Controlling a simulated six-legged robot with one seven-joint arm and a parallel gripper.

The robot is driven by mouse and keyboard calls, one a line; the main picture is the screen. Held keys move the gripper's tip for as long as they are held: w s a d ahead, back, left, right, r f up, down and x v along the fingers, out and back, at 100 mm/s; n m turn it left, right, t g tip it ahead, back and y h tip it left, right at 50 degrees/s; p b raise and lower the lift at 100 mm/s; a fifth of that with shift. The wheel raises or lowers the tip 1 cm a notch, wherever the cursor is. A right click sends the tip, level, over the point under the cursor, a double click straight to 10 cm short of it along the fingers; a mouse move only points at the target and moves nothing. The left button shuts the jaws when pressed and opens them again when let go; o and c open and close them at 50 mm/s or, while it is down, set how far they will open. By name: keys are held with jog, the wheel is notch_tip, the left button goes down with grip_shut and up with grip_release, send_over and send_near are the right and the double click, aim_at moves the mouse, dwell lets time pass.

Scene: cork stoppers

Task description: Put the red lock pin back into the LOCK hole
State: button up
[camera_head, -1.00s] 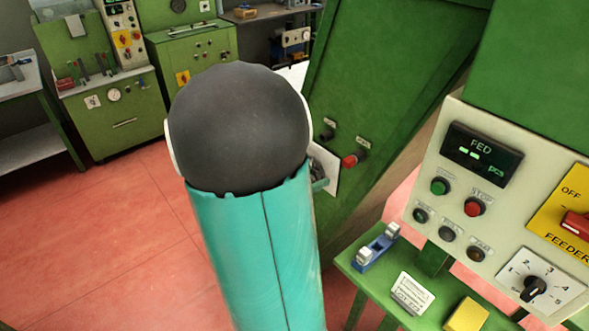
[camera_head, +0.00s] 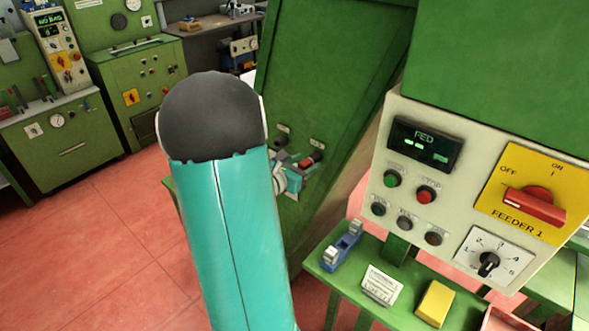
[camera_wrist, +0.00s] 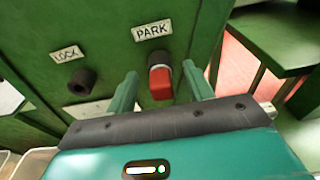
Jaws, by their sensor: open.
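The red lock pin (camera_wrist: 160,84) sits in the hole under the PARK label (camera_wrist: 153,31) on the green machine panel; it also shows in the head view (camera_head: 308,160). The LOCK hole (camera_wrist: 82,81), a dark round socket under the LOCK label (camera_wrist: 67,54), is to its left and looks empty. My gripper (camera_wrist: 161,82) is open, with one finger on each side of the pin's red head. I cannot tell whether either finger touches it. In the head view my gripper is partly hidden behind my arm.
A control box with a FED display (camera_head: 424,146) and a red feeder switch (camera_head: 536,204) stands to the right.

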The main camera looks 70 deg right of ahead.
aim_at(302, 168)
jog(key=shift+d, duration=0.15)
grip_shut()
jog(key=shift+v, duration=0.75)
jog(key=shift+f+v, duration=0.2)
jog(key=shift+v, duration=0.95)
jog(key=shift+f+v, duration=0.25)
jog(key=shift+v, duration=0.9)
jog(key=v, duration=0.4)
jog(key=shift+f, duration=0.3)
